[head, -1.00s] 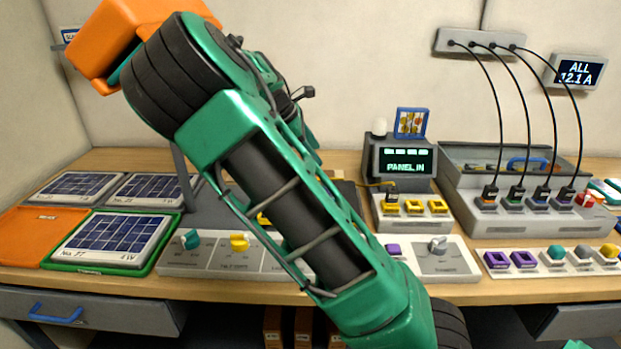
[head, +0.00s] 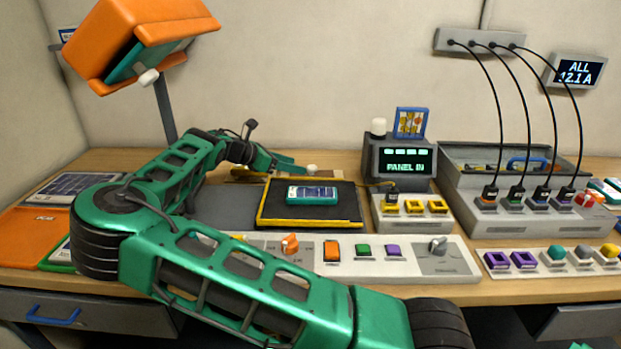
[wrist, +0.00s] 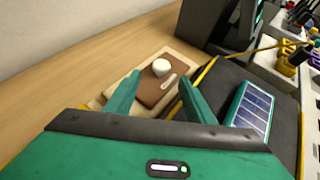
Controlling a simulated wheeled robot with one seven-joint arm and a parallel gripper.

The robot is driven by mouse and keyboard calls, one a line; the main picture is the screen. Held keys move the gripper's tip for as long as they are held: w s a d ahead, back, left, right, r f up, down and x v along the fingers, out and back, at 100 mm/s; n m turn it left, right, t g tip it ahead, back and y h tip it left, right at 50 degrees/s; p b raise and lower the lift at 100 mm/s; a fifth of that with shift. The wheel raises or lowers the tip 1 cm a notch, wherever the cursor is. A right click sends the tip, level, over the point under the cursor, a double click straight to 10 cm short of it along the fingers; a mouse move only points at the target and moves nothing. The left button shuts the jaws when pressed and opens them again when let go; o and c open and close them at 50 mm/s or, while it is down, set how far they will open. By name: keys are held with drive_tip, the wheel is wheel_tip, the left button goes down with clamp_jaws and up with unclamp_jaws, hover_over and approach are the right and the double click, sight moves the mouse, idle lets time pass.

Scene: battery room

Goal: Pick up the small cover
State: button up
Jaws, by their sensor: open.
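The small cover looks to be the brown plate (wrist: 154,90) with a white knob (wrist: 161,67) and a pale slot, lying on a light wooden base (wrist: 181,58) in the wrist view. My gripper (wrist: 159,78) is open, with one teal finger on each side of the plate's near part in the picture. Nothing is held between the fingers. I cannot tell how high they are above the plate. In the head view my gripper (head: 292,169) reaches to the back of the bench, beside the white knob (head: 312,169); the plate is mostly hidden there.
A black mat with yellow edges (head: 335,220) lies in front of my gripper and bears a small solar panel (head: 311,194). A grey box with a "PANEL IN" screen (head: 404,160) stands to the right. An orange lamp head (head: 135,40) hangs at upper left. Bare wood lies behind the base.

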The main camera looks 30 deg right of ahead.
sight(308, 168)
drive_tip(key=shift+x, duration=3.4)
drive_tip(key=shift+r, duration=0.1)
drive_tip(key=c, duration=1.2)
drive_tip(key=shift+r, duration=0.15)
